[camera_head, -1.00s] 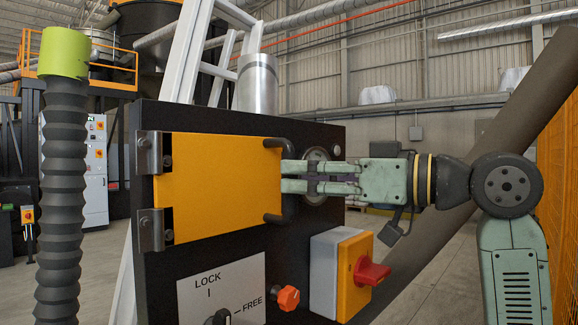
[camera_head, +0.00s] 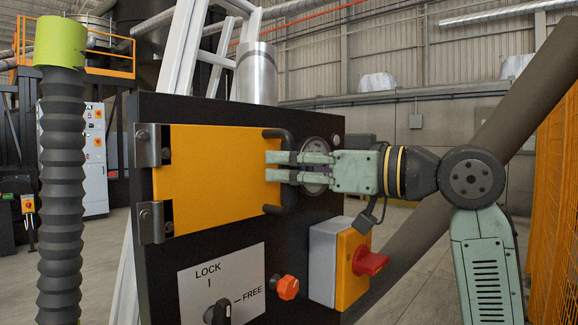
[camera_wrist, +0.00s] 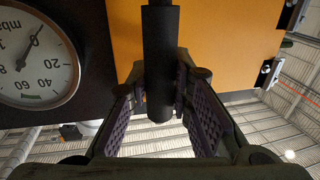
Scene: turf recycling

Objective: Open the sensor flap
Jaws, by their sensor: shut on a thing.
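The sensor flap (camera_head: 215,175) is an orange plate on a black panel, with two metal hinges (camera_head: 152,222) at its left edge. It looks flat against the panel. A black bar handle (camera_head: 287,142) stands upright along its right edge. My gripper (camera_head: 268,166) comes from the right, its pale green fingers on either side of the handle, above and below in the picture, tips over the flap. In the wrist view my gripper (camera_wrist: 163,115) is shut on the handle (camera_wrist: 160,65), and the flap (camera_wrist: 225,25) shows behind it.
A round gauge (camera_wrist: 35,60) sits beside the handle, partly hidden by my fingers in the head view. Below are a LOCK/FREE knob (camera_head: 218,313), an orange knob (camera_head: 288,287) and a red switch (camera_head: 370,262). A ribbed black hose (camera_head: 60,190) stands at left.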

